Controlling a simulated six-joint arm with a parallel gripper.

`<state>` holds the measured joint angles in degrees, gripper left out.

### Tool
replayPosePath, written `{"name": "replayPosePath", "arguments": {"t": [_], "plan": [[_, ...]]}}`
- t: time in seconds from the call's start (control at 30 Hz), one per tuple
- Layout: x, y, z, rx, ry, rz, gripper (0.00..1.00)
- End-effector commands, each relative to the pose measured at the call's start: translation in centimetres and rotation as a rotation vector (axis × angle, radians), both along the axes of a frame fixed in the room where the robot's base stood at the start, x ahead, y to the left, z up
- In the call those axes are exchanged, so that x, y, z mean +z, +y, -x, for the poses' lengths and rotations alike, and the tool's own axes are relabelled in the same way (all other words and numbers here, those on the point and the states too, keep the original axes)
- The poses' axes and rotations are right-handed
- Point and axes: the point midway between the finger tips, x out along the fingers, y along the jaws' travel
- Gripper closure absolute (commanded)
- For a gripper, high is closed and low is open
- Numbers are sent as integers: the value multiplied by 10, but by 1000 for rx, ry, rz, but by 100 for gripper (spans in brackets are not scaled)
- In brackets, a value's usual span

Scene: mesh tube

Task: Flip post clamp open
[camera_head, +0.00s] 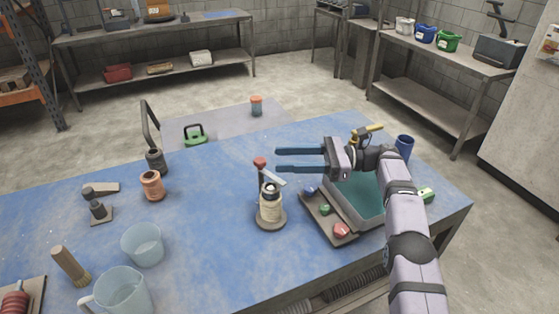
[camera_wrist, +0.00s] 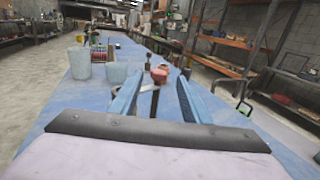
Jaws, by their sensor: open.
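The post clamp stands on a round base (camera_head: 271,219) near the middle of the blue table. It has a thin dark post with a red knob (camera_head: 260,163) on top and a pale lever (camera_head: 273,176) slanting down to the right. A pale bottle (camera_head: 270,203) with a dark neck stands at the post. My gripper (camera_head: 279,160) is open and empty, its two blue fingers level and pointing left, near the knob's height. In the wrist view the red knob (camera_wrist: 160,75) and pale lever (camera_wrist: 148,91) appear between the fingers (camera_wrist: 160,78). Contact cannot be told.
A teal-lined tray (camera_head: 352,222) and a board with colored knobs (camera_head: 331,222) lie right of the clamp. A copper can (camera_head: 152,185), clear beaker (camera_head: 142,244), clear jug (camera_head: 122,291) and brush (camera_head: 70,266) stand left. A blue cup (camera_head: 404,147) stands behind my arm.

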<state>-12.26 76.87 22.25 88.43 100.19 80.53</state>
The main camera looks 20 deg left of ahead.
Motion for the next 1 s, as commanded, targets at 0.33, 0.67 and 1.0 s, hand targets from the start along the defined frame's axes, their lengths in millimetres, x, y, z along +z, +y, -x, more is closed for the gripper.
{"name": "replayPosePath", "arguments": {"t": [0.33, 0.67, 1.0], "plan": [[0, -2, -1, 0, 1, 0, 57], [8, 10, -16, -81, -58, 41, 100], [30, 114, -61, -415, -250, 82, 100]]}}
